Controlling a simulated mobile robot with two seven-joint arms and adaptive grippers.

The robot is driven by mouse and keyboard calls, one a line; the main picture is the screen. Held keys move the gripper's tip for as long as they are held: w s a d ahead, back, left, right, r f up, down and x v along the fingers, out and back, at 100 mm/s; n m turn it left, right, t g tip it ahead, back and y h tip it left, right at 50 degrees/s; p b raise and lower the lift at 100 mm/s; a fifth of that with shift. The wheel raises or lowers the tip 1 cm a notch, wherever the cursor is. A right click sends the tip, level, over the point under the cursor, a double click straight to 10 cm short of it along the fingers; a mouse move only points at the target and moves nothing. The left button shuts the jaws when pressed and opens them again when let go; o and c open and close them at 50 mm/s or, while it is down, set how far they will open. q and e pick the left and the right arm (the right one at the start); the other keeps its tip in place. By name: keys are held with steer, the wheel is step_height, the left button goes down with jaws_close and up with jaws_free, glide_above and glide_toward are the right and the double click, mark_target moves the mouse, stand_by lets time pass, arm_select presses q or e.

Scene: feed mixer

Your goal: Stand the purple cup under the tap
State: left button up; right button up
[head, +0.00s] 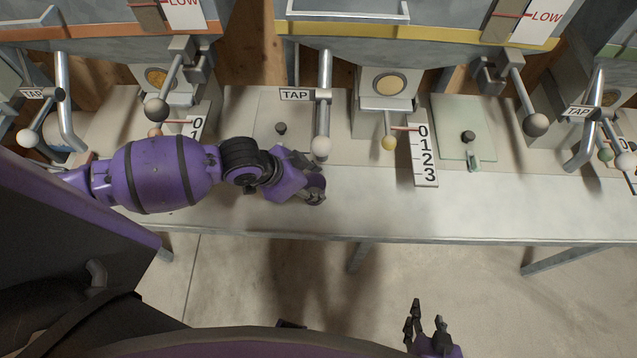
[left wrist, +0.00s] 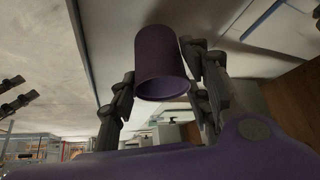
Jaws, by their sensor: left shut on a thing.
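The purple cup (left wrist: 160,55) sits between the two fingers of my left gripper (left wrist: 158,85) in the left wrist view, its open rim towards the bottom of that picture. In the head view my left gripper (head: 314,180) is over the bench, just in front of the ball-ended lever below the middle TAP label (head: 295,95); the cup is hard to tell from the purple gripper there. The middle tap's metal pipe (head: 325,75) hangs behind the gripper. My right gripper (head: 428,325) is empty, its fingers apart, low in front of the bench.
The pale bench (head: 480,210) runs across, with free room at its front right. More taps stand at both sides.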

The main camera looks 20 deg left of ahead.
arm_select(q)
steer(key=shift+w+d+f, duration=0.8)
steer(key=shift+f, duration=0.1)
steer(key=shift+s, duration=0.1)
steer(key=o, duration=1)
steer(key=shift+c, duration=0.2)
steer(key=v, duration=0.5)
steer(key=s+a, duration=0.8)
steer(key=shift+s+a, duration=0.15)
steer(key=shift+a, duration=0.2)
